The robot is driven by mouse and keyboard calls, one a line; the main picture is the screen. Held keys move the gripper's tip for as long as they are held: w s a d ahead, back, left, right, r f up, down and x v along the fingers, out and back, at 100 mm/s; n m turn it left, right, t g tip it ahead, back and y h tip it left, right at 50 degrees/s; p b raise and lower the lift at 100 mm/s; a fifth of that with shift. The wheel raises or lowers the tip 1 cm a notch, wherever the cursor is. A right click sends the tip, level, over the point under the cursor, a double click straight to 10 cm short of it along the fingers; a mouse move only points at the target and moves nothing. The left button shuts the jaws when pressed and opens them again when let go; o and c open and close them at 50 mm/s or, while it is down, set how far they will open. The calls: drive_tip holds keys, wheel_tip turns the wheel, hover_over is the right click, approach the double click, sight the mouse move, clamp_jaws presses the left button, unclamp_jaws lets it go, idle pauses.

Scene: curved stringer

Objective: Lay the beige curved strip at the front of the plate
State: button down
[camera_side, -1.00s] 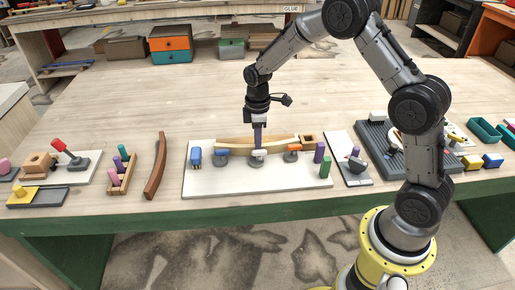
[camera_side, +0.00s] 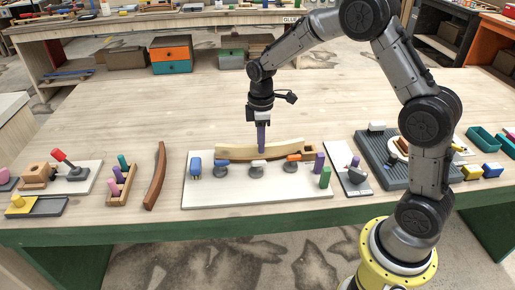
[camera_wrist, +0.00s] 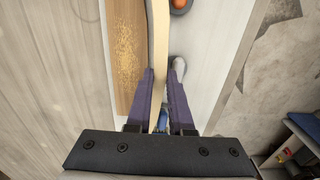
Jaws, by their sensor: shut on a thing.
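The beige curved strip (camera_side: 236,151) runs lengthwise along the back part of the white plate (camera_side: 255,193). My gripper (camera_side: 261,151) points down at its middle, with purple fingers on both sides. In the wrist view, the fingers of my gripper (camera_wrist: 157,100) are shut on the beige strip (camera_wrist: 159,40). A brown wooden block (camera_wrist: 127,45) with a speckled face lies along the strip's left side there. The side view does not show clearly whether the strip touches the block or hangs just above it. The strip's underside is hidden.
A brown curved strip (camera_side: 155,175) lies left.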

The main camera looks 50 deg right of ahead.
drive_tip(key=s+a+r, duration=0.1)
drive_tip(key=s+r, duration=0.7)
drive_tip(key=s, duration=0.4)
drive_tip(key=w+a+f, duration=0.3)
drive_tip(key=w+a, duration=0.1)
drive_tip(key=a, duration=0.4)
drive_tip(key=shift+f, duration=0.15)
drive_tip(key=shift+w, duration=0.1)
drive_tip(key=shift+f, duration=2.9)
drive_tip(key=shift+f, duration=1.7)
drive_tip(key=c, duration=0.7)
unclamp_jaws()
